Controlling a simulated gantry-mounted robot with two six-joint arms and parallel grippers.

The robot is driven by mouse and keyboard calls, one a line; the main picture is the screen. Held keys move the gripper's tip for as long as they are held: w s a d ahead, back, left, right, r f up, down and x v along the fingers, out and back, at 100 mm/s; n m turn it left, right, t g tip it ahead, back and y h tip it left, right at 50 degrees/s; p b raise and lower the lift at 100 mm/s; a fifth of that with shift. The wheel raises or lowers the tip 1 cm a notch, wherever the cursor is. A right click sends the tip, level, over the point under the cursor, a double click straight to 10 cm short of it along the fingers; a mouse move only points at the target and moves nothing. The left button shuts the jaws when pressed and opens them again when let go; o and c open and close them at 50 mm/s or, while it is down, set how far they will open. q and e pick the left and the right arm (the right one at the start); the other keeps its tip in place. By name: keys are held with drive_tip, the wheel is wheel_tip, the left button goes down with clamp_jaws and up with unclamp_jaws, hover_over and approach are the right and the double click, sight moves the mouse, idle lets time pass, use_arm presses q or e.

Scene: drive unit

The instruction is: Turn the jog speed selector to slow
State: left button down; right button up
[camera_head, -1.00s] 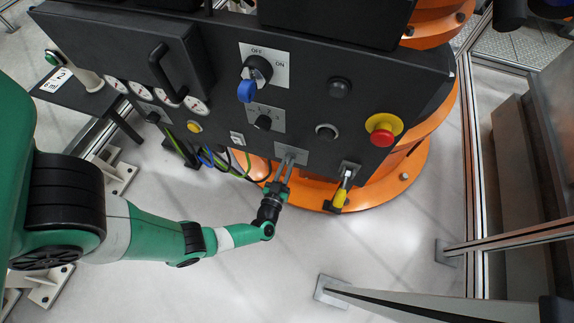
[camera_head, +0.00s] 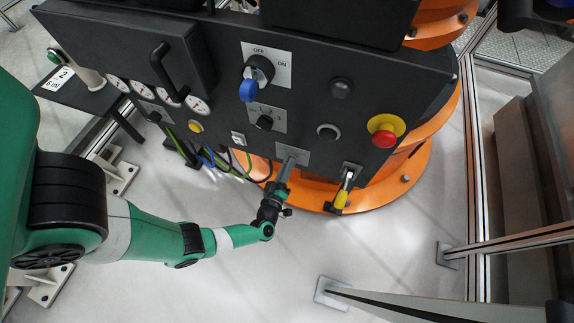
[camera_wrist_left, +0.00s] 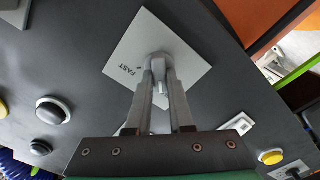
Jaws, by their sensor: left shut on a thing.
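The jog speed selector is a grey knob (camera_wrist_left: 158,64) on a light square plate (camera_wrist_left: 140,42) in the left wrist view. The plate carries the word FAST at its left side, and no other wording can be read. In the head view the plate (camera_head: 298,154) sits low on the dark panel, and the knob is mostly hidden by my fingers. My left gripper (camera_head: 287,163) reaches up to it from below. In the left wrist view my gripper's two fingers (camera_wrist_left: 159,76) are shut on the knob, one on each side. My right gripper is not in view.
The dark panel also bears a blue-handled OFF/ON switch (camera_head: 249,90), a black selector (camera_head: 264,122), a red emergency button (camera_head: 384,130) and a yellow-handled key or lever (camera_head: 342,196) close right of my gripper. Cables (camera_head: 200,155) hang below left. The floor in front is clear.

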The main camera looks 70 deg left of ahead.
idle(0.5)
use_arm(q)
drive_tip(key=c, duration=0.8)
unclamp_jaws()
drive_tip(key=shift+d, duration=0.1)
drive_tip(key=p+v, duration=0.2)
drive_tip(key=v, duration=0.9)
drive_tip(key=shift+s+p, duration=0.3)
drive_tip(key=shift+p, duration=0.05)
drive_tip(key=shift+d, duration=0.1)
